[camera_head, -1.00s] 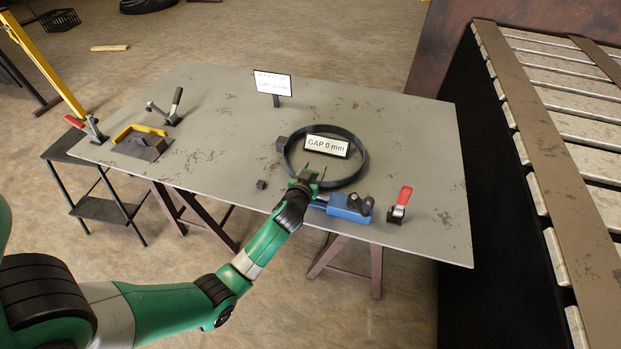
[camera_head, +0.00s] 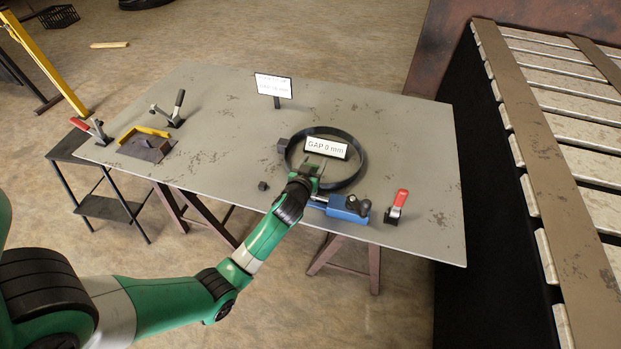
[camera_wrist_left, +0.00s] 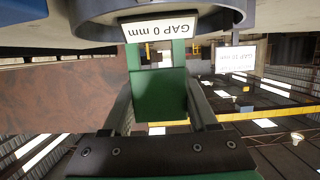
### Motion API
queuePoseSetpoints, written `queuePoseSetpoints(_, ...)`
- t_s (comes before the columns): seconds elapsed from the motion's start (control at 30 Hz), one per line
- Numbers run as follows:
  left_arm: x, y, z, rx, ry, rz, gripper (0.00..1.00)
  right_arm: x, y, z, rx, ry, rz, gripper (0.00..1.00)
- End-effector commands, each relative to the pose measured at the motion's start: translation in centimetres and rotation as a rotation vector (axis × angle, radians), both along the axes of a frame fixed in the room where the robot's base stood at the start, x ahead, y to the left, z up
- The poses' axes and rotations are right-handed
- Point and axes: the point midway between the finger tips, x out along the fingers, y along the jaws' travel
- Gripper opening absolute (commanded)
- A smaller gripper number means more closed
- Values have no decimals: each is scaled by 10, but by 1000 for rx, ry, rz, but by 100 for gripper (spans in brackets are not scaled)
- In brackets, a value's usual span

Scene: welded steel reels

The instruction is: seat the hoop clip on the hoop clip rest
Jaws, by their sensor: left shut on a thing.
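My left gripper (camera_head: 304,178) is at the near side of the dark hoop (camera_head: 364,160), which lies on the grey table. It is shut on a green forked block, which I take for the hoop clip (camera_wrist_left: 158,95). In the left wrist view the clip sits between the two fingers, with its prongs pointing at the hoop (camera_wrist_left: 90,22). I cannot tell whether the prongs touch the hoop. A dark plate with a yellow edge (camera_head: 132,149) at the table's left may be the hoop clip rest; I cannot be sure. My right gripper is not in view.
A "GAP 0 mm" sign (camera_head: 326,148) stands at the hoop. A blue clamp (camera_head: 346,208) and a red-handled clamp (camera_head: 397,205) are right of my gripper. A small dark block (camera_head: 263,186) lies to the left. Toggle clamps (camera_head: 172,112) stand near the plate. The table's middle left is clear.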

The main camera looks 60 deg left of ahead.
Motion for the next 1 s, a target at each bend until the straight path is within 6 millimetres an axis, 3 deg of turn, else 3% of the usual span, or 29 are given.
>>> queuePoseSetpoints(0.7,0,0,45,1,-1,0,0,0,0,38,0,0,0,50)
queuePoseSetpoints(1.0,0,0,49,1,-1,0,0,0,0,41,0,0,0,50)
